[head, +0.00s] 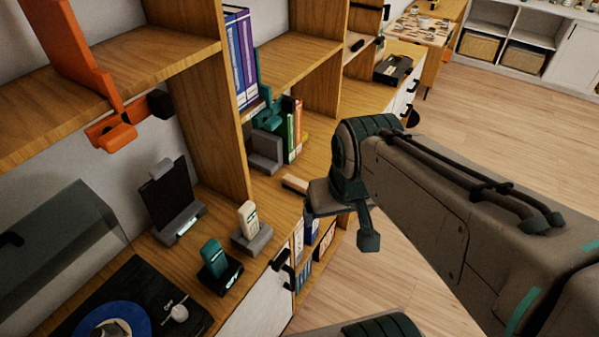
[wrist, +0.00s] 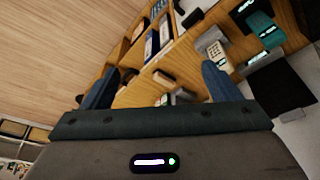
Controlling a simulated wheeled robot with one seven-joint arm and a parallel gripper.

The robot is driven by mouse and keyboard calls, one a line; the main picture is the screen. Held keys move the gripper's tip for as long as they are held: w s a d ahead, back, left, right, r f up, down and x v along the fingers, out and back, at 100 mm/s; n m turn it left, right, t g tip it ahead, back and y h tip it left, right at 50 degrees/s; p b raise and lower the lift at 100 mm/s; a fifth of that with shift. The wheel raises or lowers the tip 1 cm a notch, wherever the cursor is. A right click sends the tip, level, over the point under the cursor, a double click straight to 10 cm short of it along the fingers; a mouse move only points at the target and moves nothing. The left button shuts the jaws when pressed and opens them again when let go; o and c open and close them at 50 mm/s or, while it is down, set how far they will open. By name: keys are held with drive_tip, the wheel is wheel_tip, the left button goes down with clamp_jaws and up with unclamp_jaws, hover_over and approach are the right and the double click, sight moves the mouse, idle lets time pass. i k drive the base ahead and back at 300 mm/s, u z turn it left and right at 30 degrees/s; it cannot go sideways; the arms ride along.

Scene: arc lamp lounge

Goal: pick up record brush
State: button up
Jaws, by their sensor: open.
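A small wood-coloured block that looks like the record brush (head: 295,184) lies on the wooden counter beside a grey bookend, close to the left of my gripper. In the wrist view a brown block (wrist: 163,78), probably the same brush, shows between the two fingers, with its pale edge visible. My gripper (wrist: 166,72) is open and empty, its fingers apart on either side of that block in the picture. In the head view my gripper (head: 345,212) is over the counter's front edge, and my wrist hides part of it. The gap to the brush is hard to judge.
A white handset (head: 248,213) and a green handset (head: 211,253) stand in docks on the counter. A dark tablet (head: 170,192) leans behind them. A turntable (head: 180,322) is at lower left. Books (head: 292,130) and shelf uprights (head: 215,110) stand behind. Open floor (head: 480,130) lies right.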

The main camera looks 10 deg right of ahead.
sight(297, 185)
drive_tip(key=k, duration=0.5)
drive_tip(key=z, duration=0.75)
drive_tip(key=i, duration=0.75)
drive_tip(key=u, duration=2.1)
